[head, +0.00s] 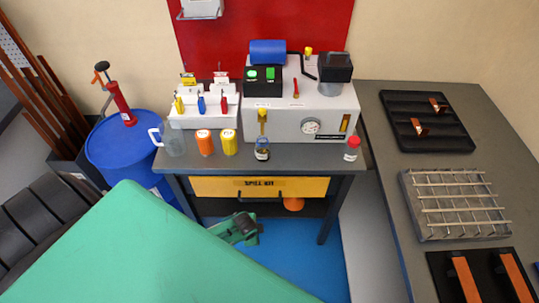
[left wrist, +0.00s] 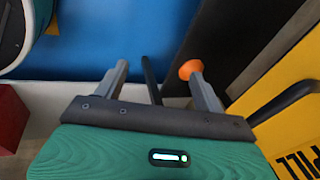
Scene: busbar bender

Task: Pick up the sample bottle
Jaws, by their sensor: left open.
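A small glass bottle with dark contents and a pale label (head: 263,149) stands upright on the bench top, in front of the grey machine. A smaller bottle with a red cap (head: 352,149) stands upright near the bench's right front corner. I cannot tell which one is the sample bottle. My left gripper (head: 243,229) is below the bench top, in front of the spill kit drawer, apart from both bottles. In the left wrist view its two fingers (left wrist: 157,70) are spread with nothing held between them. My right gripper is not in view.
The bench (head: 313,157) also bears a glass jug (head: 173,141), orange (head: 205,143) and yellow (head: 229,142) containers and the machine (head: 285,124). The yellow drawer (head: 305,187) faces front. A blue drum (head: 120,150) stands left; a grey table (head: 390,180) stands right.

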